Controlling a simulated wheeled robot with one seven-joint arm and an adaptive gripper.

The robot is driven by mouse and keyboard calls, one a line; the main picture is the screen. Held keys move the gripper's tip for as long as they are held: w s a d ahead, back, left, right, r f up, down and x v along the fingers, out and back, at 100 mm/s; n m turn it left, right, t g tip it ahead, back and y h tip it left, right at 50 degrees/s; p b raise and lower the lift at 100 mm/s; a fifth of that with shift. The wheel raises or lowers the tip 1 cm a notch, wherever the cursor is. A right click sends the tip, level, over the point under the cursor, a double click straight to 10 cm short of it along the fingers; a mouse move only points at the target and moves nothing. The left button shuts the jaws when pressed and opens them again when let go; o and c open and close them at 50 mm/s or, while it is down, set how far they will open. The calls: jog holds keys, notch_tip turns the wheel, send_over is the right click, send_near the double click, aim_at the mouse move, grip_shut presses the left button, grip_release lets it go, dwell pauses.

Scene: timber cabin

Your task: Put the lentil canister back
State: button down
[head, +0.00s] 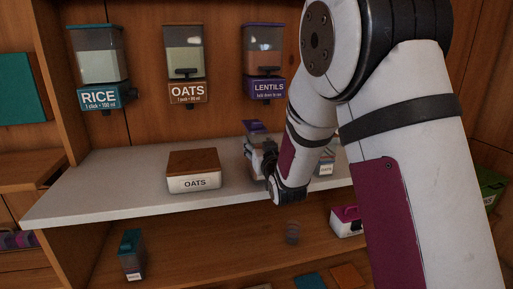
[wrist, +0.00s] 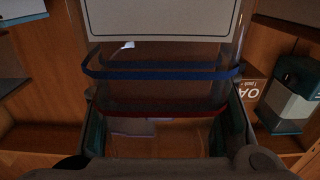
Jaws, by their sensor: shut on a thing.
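My gripper (head: 264,163) is shut on a clear canister with a purple lid (head: 255,127), at the white shelf right of the oats box. I take it for the lentil canister, but its label is hidden. In the wrist view the clear canister (wrist: 165,90), with a blue and a red band, sits between my gripper's fingers (wrist: 168,125). It looks mostly empty there. I cannot tell whether its base touches the shelf. The lentils dispenser (head: 264,55), with a purple base, hangs on the back wall above.
The rice dispenser (head: 98,65) and oats dispenser (head: 186,62) hang further left. The oats box (head: 194,171) stands on the white shelf (head: 110,180). A small labelled container (head: 326,165) is partly behind my arm.

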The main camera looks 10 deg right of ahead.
jog(key=shift+f, duration=0.3)
jog(key=shift+f, duration=0.15)
jog(key=c, duration=0.7)
grip_release()
jog(key=shift+f, duration=0.1)
jog(key=shift+s, duration=0.1)
jog(key=s, duration=1.2)
